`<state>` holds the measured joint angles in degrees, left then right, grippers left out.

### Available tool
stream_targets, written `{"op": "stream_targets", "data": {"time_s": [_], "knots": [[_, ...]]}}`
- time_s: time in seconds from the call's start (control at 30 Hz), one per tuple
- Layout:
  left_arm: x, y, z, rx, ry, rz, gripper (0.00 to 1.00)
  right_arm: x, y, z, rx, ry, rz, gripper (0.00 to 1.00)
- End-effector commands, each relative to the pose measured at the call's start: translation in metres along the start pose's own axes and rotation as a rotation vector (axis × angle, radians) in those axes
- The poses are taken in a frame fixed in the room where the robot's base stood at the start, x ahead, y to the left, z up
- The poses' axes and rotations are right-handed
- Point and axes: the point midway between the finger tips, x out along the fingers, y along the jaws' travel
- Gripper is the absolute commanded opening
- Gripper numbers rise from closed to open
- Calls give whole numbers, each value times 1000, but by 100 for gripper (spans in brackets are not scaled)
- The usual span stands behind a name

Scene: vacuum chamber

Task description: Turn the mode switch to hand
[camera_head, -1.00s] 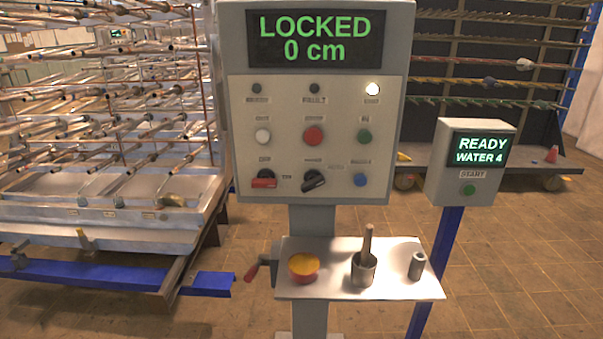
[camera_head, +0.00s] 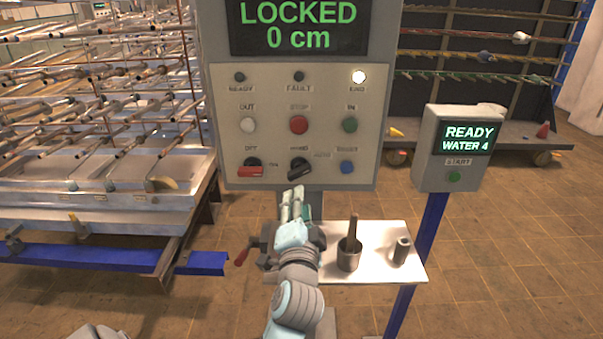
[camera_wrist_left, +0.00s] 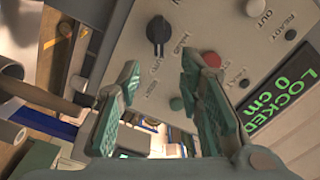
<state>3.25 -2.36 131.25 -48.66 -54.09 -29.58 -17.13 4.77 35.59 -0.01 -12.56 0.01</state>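The mode switch (camera_head: 300,168) is a black rotary knob in the bottom row of the grey control panel (camera_head: 222,110). Its handle is slanted from lower left to upper right, with one label above it and another at its right. It also shows in the left wrist view (camera_wrist_left: 157,34), beyond the fingertips. My left gripper (camera_head: 294,193) is just below the switch in the head view. In the left wrist view its two green-padded fingers (camera_wrist_left: 160,66) are apart with nothing between them. It does not touch the switch. My right gripper is not in view.
A red-handled switch (camera_head: 250,170) is left of the mode switch, and a blue button (camera_head: 347,167) is right. A small shelf (camera_head: 375,270) below holds a cup with a stick (camera_head: 349,255) and a metal cylinder (camera_head: 401,251). A water box (camera_head: 434,170) stands at the right.

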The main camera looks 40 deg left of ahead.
Motion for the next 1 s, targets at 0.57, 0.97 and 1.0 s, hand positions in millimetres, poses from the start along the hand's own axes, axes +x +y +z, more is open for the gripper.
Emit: {"op": "stream_targets", "data": {"time_s": [0.57, 0.97, 1.0], "knots": [[128, 3, 0, -1, 0, 4, 33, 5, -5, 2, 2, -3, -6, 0], [134, 3, 1, -2, 0, 5, 24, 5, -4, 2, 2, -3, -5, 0], [134, 3, 1, -2, 0, 5, 17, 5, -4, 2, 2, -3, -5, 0]]}}
